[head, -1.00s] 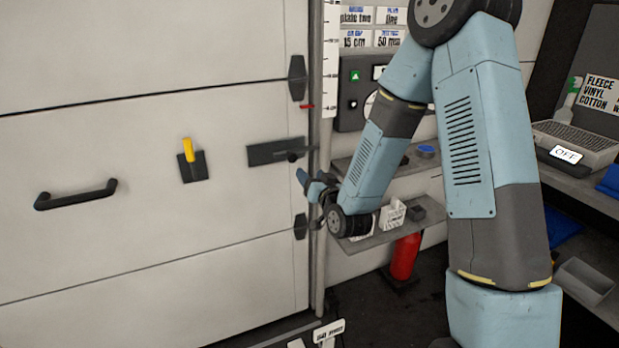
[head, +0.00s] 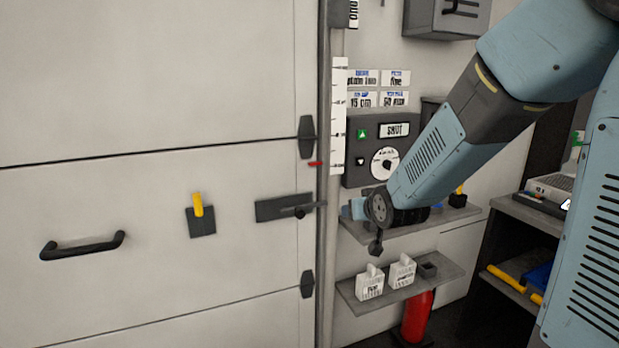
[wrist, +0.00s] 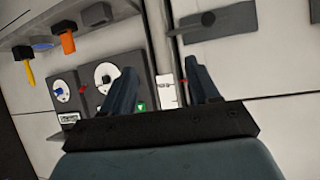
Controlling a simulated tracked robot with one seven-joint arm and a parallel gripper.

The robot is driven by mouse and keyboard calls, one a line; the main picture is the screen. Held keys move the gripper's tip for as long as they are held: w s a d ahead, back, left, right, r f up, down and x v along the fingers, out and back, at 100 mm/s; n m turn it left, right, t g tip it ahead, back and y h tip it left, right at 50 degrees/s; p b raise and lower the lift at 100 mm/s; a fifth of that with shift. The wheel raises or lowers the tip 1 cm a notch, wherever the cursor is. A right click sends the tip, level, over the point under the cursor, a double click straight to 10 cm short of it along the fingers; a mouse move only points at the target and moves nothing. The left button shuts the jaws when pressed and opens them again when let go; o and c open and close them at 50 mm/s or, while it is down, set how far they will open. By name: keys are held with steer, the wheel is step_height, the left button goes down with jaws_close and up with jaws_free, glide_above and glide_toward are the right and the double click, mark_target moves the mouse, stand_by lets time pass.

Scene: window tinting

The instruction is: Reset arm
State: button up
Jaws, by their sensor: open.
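My gripper (wrist: 162,90) is open and empty in the wrist view, with its two dark fingers apart. Between and beyond the fingers are the door post and a white scale strip. In the head view my gripper (head: 360,208) is mostly hidden behind my own wrist, in front of the upper shelf and right of the door latch. My blue and grey arm comes in from the upper right and is bent down towards the left.
A pale door (head: 150,195) with a black handle (head: 82,246) and a dark latch plate (head: 270,208) fills the left. A control panel (head: 362,150) hangs behind my forearm. Shelves, two tissue boxes (head: 369,284) and a red cylinder (head: 417,315) stand below my wrist.

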steer(key=s+d+r+g+h, duration=0.1)
steer(key=s+d+r+g, duration=0.1)
steer(key=s, duration=0.7)
steer(key=s+d+r+m+g, duration=0.1)
steer(key=s+d+r, duration=0.3)
steer(key=s, duration=0.5)
steer(key=s+d+r+m+g+h, duration=0.1)
steer(key=s+d+r+g, duration=0.2)
steer(key=s, duration=0.6)
steer(key=shift+s+d+h, duration=0.2)
steer(key=shift+d+h, duration=0.1)
steer(key=shift+d, duration=0.7)
